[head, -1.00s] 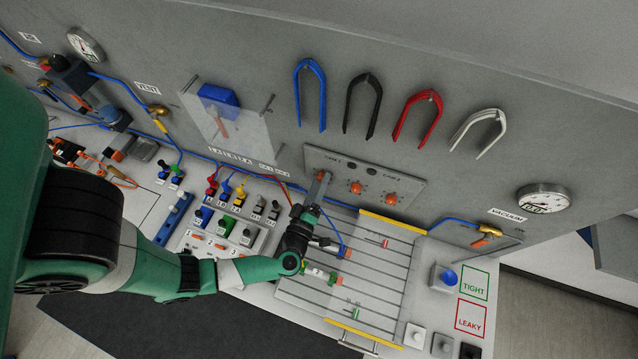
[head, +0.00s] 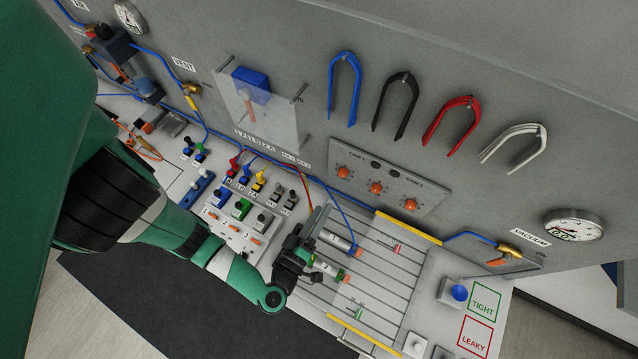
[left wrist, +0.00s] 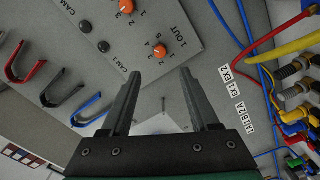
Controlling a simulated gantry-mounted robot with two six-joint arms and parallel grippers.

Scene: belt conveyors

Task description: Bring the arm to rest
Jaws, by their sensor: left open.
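My left arm comes in from the left in the head view. Its black gripper (head: 318,222) is above the left edge of the slatted bed, short of the knob panel (head: 426,193). In the left wrist view the same gripper (left wrist: 164,88) has its two fingers spread apart with nothing between them. The knob panel shows there too (left wrist: 95,22), beyond the fingers. My right gripper is in neither view.
Close by are the slatted bed (head: 384,273) with small cylinders and a valve block (head: 241,208) with coloured plugs and hoses. A vacuum gauge (head: 573,225) is at right.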

